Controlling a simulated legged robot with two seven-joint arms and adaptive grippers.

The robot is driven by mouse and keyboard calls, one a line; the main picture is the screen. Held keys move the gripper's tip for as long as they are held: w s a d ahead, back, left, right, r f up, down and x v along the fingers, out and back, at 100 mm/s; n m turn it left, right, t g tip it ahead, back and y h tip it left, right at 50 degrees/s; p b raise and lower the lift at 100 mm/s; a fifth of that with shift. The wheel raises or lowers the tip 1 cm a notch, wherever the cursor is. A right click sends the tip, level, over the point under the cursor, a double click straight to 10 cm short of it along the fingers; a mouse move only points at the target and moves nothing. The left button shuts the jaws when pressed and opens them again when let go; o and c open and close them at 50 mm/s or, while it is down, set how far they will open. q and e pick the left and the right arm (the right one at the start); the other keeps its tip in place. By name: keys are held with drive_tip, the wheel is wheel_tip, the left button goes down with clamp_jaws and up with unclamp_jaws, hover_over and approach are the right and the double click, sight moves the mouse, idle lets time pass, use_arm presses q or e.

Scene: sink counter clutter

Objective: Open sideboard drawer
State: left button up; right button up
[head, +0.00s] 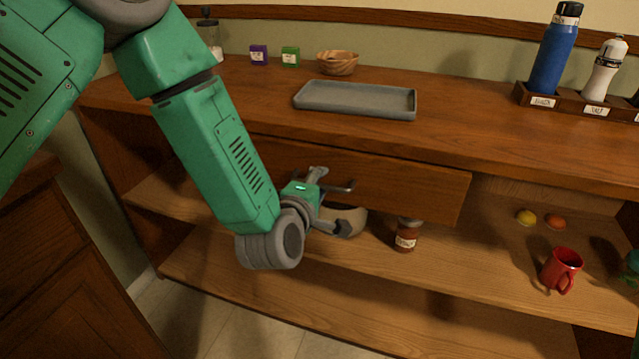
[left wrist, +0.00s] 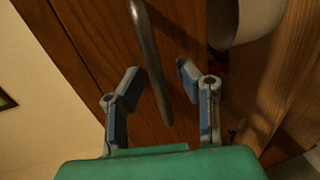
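The wooden sideboard drawer (head: 420,188) sits under the sideboard top; I cannot tell whether it is slightly out. Its metal handle (head: 346,187) is a bar on the drawer front, partly hidden by my left gripper. My left gripper (head: 336,202) is at the drawer front with its fingers apart. In the left wrist view, the handle (left wrist: 152,65) runs between the two open fingers of the left gripper (left wrist: 158,82), with gaps on both sides. The drawer front (left wrist: 100,45) lies behind it. My right gripper is not in view.
A grey tray (head: 356,100), a wooden bowl (head: 337,64) and a bottle rack (head: 570,101) stand on the top. Below the drawer, a pale bowl (head: 347,217) and a brown jar (head: 407,236) are close to my gripper. A red mug (head: 561,270) stands at right.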

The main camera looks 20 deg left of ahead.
use_arm(q)
drive_tip(key=shift+s, duration=0.2)
drive_tip(key=v, duration=1.1)
drive_tip(key=shift+s, duration=0.25)
